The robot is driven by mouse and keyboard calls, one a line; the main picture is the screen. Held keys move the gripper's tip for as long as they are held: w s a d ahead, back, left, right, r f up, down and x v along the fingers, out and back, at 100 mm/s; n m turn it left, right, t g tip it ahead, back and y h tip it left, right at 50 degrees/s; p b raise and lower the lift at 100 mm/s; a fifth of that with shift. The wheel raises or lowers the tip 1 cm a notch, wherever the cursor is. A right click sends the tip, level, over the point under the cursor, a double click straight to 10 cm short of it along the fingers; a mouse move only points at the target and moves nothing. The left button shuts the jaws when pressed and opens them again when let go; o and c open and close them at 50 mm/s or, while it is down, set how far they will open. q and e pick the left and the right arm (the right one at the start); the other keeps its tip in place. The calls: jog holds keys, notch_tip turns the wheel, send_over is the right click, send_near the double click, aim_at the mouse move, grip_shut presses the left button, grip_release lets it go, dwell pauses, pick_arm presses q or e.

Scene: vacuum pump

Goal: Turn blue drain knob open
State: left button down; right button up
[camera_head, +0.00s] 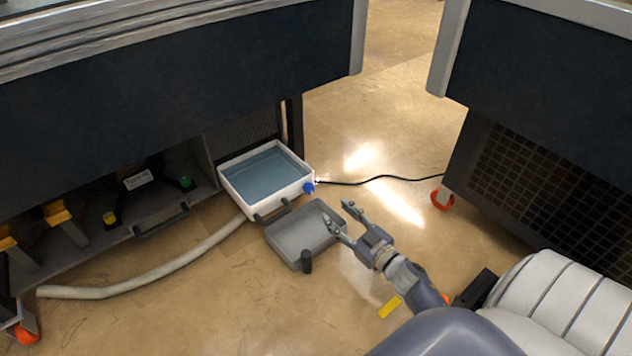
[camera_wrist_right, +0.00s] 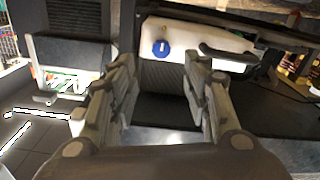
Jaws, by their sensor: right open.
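The blue drain knob (camera_head: 309,187) sits on the outside of a white tank (camera_head: 283,201) full of bluish liquid, near its right corner in the head view. In the right wrist view the round knob (camera_wrist_right: 160,48) has a white mark and shows beyond and between my fingers. My right gripper (camera_head: 338,215) is open and empty, apart from the knob, with its fingers pointing toward the tank. It also shows in the right wrist view (camera_wrist_right: 160,95), with one finger on each side. My left gripper is not in view.
A grey tray (camera_head: 296,238) with a dark handle lies on the floor in front of the tank, close under my right gripper. A pale hose (camera_head: 150,284) runs left from the tank. A black cable (camera_head: 385,178) crosses the floor. Dark cabinets stand left and right.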

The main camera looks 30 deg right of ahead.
aim_at(312, 190)
jog(key=w+b, duration=0.1)
jog(key=w, duration=0.2)
jog(key=w+b, duration=0.2)
jog(key=w, duration=0.1)
jog(key=w+a+b, duration=0.1)
jog(key=w+b, duration=0.1)
jog(key=w, duration=0.1)
jog(key=shift+w, duration=0.65)
jog(key=shift+r, duration=0.1)
grip_shut()
